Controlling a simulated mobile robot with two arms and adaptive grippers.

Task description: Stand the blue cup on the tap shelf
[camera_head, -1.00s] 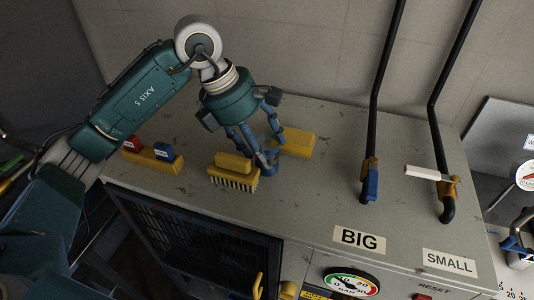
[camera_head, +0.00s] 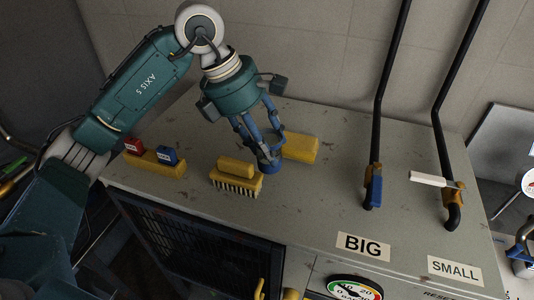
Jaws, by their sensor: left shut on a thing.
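My left gripper (camera_head: 264,140) reaches down over the top of the grey cabinet (camera_head: 310,190), with its blue fingers close together. It is shut on the small blue cup (camera_head: 270,164), which is at or just above the cabinet top. The fingers hide much of the cup, and their similar colour makes its outline hard to tell. The cup is between a yellow brush and a yellow block. I cannot make out the tap shelf for certain. My right gripper is not in view.
The yellow brush (camera_head: 236,178) is just left of the cup, the yellow block (camera_head: 300,147) just right. A yellow holder (camera_head: 150,166) with red and blue pieces stands farther left. Two black pipes with valve levers (camera_head: 374,188) (camera_head: 436,181) rise at the right. The cabinet top before them is partly clear.

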